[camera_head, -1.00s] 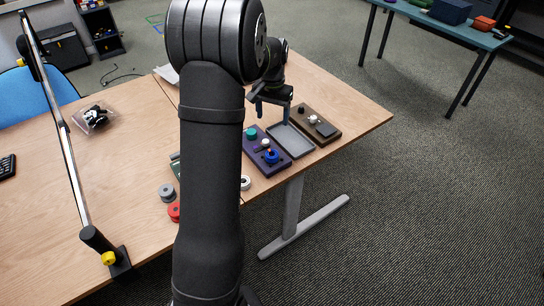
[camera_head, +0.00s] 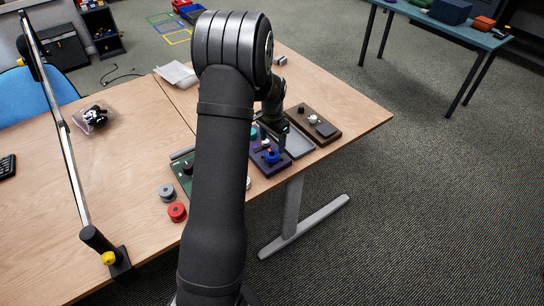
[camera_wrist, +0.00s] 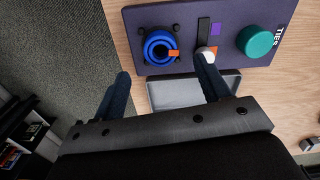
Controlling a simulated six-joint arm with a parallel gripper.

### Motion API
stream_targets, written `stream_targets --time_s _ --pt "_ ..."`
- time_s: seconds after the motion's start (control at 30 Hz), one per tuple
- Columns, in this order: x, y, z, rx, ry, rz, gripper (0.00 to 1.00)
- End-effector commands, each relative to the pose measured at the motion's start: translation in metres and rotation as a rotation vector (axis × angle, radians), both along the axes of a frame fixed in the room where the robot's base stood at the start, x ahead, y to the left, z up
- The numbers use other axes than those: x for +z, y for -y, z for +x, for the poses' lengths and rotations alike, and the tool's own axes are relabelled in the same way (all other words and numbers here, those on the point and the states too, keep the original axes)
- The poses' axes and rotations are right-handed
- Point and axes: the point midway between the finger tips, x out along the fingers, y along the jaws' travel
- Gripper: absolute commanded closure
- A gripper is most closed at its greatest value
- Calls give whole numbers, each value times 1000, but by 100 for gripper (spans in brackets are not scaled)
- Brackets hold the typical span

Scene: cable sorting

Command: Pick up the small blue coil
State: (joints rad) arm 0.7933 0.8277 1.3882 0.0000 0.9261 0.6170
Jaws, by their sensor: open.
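The blue coil (camera_head: 271,156) sits on the purple board (camera_head: 255,163). In the wrist view the blue coil (camera_wrist: 151,51) shows nested blue rings and an orange tag on its right side. The wrist view also shows the purple board (camera_wrist: 225,17), with the coil near its left end. My gripper (camera_head: 277,133) hangs over the board just beyond the coil. In the wrist view my gripper (camera_wrist: 163,84) has its two fingers wide apart with nothing between them, and the coil appears ahead of the gap.
A grey tray (camera_head: 300,147) and a brown board (camera_head: 332,135) lie to the right. A green board (camera_head: 182,172), grey coil (camera_head: 167,191) and red coil (camera_head: 177,211) lie left.

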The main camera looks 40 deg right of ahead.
Motion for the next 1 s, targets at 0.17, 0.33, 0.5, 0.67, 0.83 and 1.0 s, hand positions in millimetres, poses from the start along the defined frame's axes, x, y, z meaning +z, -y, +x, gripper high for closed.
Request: stream_targets --time_s 0.17,0.33,0.5,0.67,0.83,1.0 --pt "-10 0 0 0 0 0 31" --pt "-25 -1 0 1 -1 2 31" --pt "-52 -1 0 1 -1 2 31" --pt "-61 0 1 1 1 0 31" --pt "-61 0 1 1 1 -1 37" --pt "-61 0 1 1 1 0 70"
